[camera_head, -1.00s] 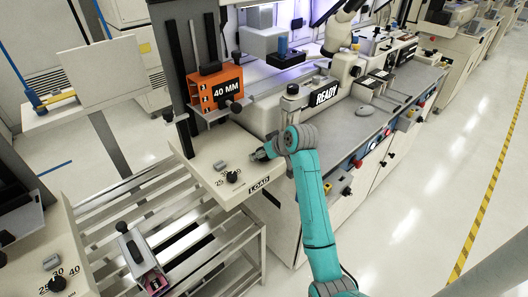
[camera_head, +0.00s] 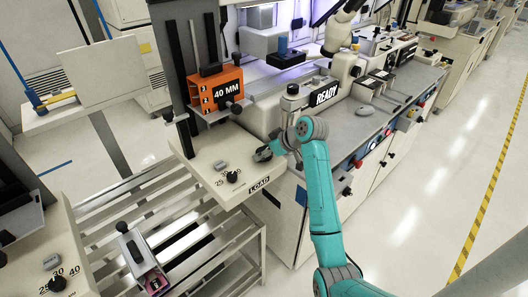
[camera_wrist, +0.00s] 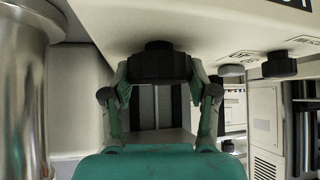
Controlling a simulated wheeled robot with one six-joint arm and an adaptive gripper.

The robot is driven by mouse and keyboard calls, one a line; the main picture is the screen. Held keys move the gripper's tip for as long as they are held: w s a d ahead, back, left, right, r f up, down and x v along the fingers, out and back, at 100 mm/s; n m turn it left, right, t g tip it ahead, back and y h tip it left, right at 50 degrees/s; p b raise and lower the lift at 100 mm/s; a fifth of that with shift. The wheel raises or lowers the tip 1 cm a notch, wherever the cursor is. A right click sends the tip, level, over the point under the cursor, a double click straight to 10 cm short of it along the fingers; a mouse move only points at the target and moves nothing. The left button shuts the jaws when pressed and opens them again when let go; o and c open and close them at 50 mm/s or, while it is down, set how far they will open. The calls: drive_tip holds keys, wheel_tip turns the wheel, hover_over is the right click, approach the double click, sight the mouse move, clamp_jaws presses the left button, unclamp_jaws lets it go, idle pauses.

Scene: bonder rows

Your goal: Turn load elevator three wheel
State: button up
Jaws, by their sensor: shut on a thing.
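My gripper (camera_head: 263,153) is low over the right end of the white LOAD panel (camera_head: 212,150) in the head view. In the wrist view my gripper (camera_wrist: 160,80) has its two fingers on either side of a dark ribbed wheel (camera_wrist: 158,62) and is shut on it. The wheel stands out from the white panel surface. In the head view my gripper hides most of the wheel. An orange cassette marked 40 MM (camera_head: 222,91) sits on the elevator above the panel.
A black selector knob (camera_head: 232,176) marked 25, 30, 40 and a grey knob (camera_head: 220,165) sit left of my gripper. A chrome-topped column (camera_head: 292,100) stands close behind my wrist. Open floor lies at right.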

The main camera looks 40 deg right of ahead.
drive_tip(key=shift+n+g+y, duration=0.3)
drive_tip(key=shift+n+y, duration=0.5)
drive_tip(key=shift+n, duration=0.1)
drive_tip(key=o, duration=1.2)
drive_tip(key=shift+c, duration=0.2)
drive_tip(key=v, duration=1.2)
drive_tip(key=shift+s, duration=0.15)
